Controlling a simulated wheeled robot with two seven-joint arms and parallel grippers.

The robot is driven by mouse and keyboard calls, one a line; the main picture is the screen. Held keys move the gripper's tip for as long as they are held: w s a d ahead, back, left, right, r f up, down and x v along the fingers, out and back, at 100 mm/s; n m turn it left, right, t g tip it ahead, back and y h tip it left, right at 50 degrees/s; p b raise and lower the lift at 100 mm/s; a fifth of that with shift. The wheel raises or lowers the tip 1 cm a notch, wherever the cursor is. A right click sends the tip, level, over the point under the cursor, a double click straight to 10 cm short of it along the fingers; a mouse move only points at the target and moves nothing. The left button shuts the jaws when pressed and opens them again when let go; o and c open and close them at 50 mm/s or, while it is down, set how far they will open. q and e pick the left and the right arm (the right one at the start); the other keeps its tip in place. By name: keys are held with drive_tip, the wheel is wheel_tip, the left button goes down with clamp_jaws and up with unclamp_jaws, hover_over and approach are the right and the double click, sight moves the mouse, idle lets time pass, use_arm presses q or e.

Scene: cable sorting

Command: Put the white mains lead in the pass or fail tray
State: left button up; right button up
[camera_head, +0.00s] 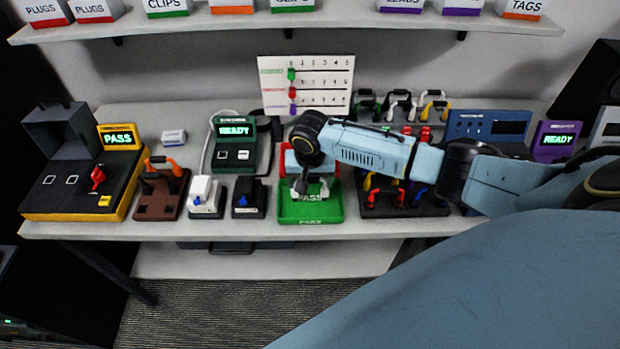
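The green pass tray (310,213) lies at the front middle of the bench, marked PASS. The red-edged tray (283,152) behind it is mostly hidden by my arm; it may be the fail tray. A small white piece (324,188) shows in the green tray, partly hidden by my gripper; it may be the white mains lead, but I cannot tell for sure. My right gripper (301,188) points down over the green tray beside this piece. Its finger gap is too small to judge. My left gripper is not in view.
A tester reading PASS (60,190) stands at the left, and one reading READY (232,155) has a pale cable around its left side. A dark rack with coloured handles (385,208) stands right of the green tray. A shelf (240,25) with labelled bins runs above.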

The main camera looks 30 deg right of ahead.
drive_tip(key=shift+f, duration=0.5)
idle(0.5)
drive_tip(key=shift+f+p, duration=0.4)
drive_tip(key=shift+p, duration=0.25)
idle(0.9)
drive_tip(key=o, duration=1)
drive_tip(key=shift+r, duration=0.1)
wheel_tip(320, 180, up, 3)
drive_tip(key=p, duration=0.3)
drive_tip(key=shift+f, duration=0.2)
drive_tip(key=shift+r+p, duration=0.7)
drive_tip(key=shift+r, duration=1.9)
